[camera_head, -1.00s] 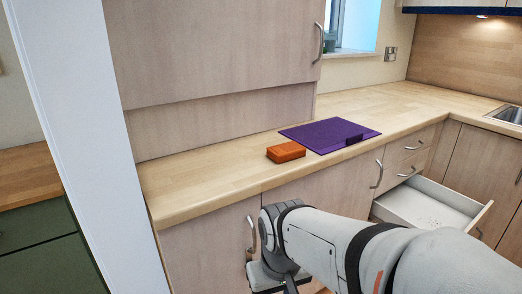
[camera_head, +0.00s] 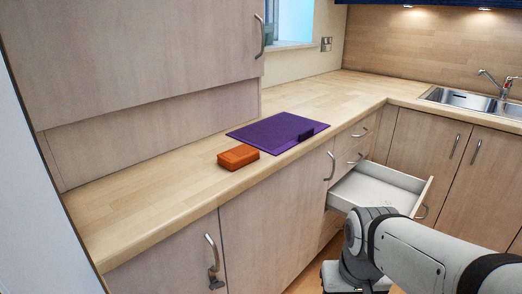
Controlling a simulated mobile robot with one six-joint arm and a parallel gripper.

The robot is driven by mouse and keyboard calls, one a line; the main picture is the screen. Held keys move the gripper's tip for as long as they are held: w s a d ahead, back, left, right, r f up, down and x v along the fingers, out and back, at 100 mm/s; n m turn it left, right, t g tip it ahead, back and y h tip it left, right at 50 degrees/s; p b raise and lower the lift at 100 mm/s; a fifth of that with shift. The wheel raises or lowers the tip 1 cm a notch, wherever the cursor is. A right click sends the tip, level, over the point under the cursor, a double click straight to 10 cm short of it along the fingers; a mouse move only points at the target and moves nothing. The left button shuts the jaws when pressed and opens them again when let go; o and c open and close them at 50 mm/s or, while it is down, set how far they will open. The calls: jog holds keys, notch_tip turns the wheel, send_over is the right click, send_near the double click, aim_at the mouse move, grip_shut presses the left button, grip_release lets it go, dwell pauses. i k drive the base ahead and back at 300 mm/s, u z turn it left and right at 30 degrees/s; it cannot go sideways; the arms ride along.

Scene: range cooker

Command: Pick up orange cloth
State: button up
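The orange cloth (camera_head: 238,157) looks like a small, folded, block-shaped orange bundle. It lies on the wooden worktop near the front edge, just left of a purple mat (camera_head: 270,131). My gripper (camera_head: 352,280) is at the bottom of the picture, at the end of my grey and white arm, to the right of the cloth and lower than the worktop. It is well apart from the cloth. Its fingertips are not clearly visible, so I cannot tell whether it is open or shut.
A small dark purple block (camera_head: 306,134) lies at the mat's right edge. An open white drawer (camera_head: 378,187) sticks out below the worktop, close to my arm. A sink (camera_head: 462,99) is at the right. The worktop (camera_head: 150,202) left of the cloth is bare.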

aim_at(235, 158)
jog(key=u, duration=0.05)
jog(key=i, duration=1)
jog(key=z, duration=0.05)
